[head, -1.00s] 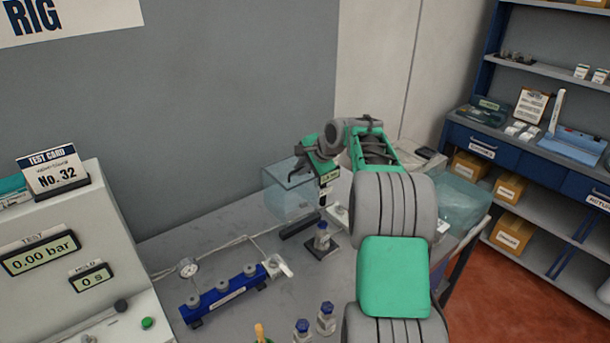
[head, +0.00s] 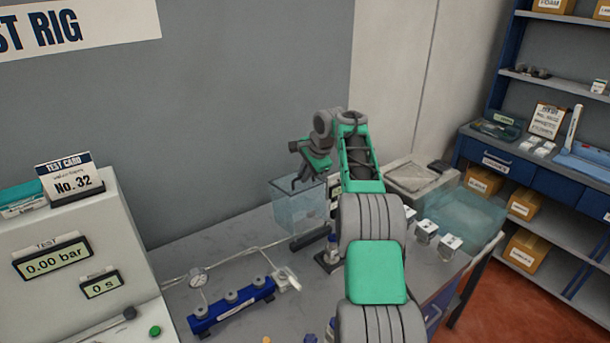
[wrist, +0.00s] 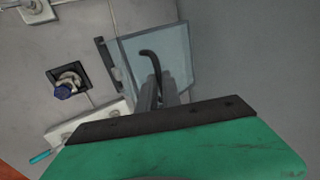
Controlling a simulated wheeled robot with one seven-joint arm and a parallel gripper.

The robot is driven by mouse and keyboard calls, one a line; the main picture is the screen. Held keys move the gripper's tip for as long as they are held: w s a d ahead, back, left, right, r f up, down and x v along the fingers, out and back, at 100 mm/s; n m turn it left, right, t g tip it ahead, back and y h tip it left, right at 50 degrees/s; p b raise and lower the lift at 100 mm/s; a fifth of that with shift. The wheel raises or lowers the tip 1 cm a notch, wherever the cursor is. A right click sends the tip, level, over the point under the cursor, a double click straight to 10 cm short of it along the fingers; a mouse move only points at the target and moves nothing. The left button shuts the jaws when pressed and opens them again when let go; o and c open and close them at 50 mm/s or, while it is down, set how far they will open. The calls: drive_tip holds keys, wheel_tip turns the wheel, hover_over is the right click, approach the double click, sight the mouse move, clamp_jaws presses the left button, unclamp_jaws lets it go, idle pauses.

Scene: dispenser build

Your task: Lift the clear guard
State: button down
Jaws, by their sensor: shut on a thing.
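The clear guard (head: 288,213) is a see-through bluish box on the bench by the back wall. Its panel also shows in the wrist view (wrist: 178,50). My gripper (head: 305,184) is above it, pointing down at its top. In the wrist view my gripper (wrist: 156,82) is shut at a dark curved handle (wrist: 149,53) in front of the clear panel. The exact contact is small and partly hidden by the fingers. Part of the guard's right side is hidden by my arm in the head view.
A dark bar (head: 309,240) lies in front of the guard. A blue-capped bottle on a black square base (wrist: 64,89) stands close by. A clear bin (head: 462,218) is at the right.

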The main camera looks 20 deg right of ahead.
drive_tip(key=shift+w+r, duration=0.15)
drive_tip(key=shift+r, duration=0.3)
drive_tip(key=c, duration=1.8)
unclamp_jaws()
drive_tip(key=shift+w, duration=0.1)
drive_tip(key=shift+o, duration=1.3)
drive_tip(key=shift+f, duration=0.25)
drive_tip(key=v, duration=0.7)
drive_tip(key=shift+s+r, duration=0.3)
drive_tip(key=shift+r, duration=0.05)
